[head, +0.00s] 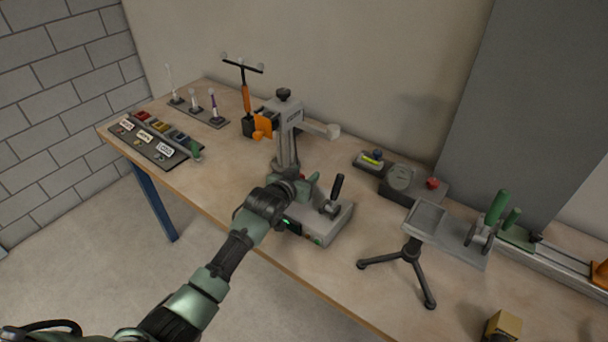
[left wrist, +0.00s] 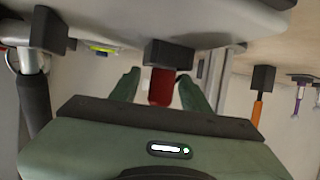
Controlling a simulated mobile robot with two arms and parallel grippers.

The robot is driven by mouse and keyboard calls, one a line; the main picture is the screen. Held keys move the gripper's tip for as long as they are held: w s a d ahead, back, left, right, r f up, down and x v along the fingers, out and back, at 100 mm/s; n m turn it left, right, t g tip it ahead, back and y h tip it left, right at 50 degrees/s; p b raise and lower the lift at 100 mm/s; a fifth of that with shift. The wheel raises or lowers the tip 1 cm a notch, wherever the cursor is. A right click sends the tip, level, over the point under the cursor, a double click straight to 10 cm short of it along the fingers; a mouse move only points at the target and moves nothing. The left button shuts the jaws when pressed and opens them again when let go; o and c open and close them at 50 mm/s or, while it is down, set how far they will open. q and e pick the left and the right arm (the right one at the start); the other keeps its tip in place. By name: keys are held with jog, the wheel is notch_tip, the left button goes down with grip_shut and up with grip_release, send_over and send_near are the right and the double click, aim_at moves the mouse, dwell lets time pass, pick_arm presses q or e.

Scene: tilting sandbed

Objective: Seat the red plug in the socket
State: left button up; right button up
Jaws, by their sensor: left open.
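A red plug (left wrist: 161,86) shows in the left wrist view, upright against a dark block (left wrist: 168,53) on the grey device. I cannot tell whether this block is the socket or how deep the plug sits in it. My left gripper (left wrist: 159,76) is open, with one green finger on each side of the plug and visible gaps. In the head view my left gripper (head: 304,186) is over the left end of the grey device (head: 322,225), and only a speck of red shows there. My right gripper is not in view.
A black lever (head: 334,190) stands on the device, right of my gripper. A grey press-like stand (head: 287,140) rises close behind. A tripod with a tray (head: 424,218) stands to the right.

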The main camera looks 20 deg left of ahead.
pick_arm(q)
jog(key=v, duration=0.7)
jog(key=shift+s+r, duration=0.1)
jog(key=shift+s, duration=0.25)
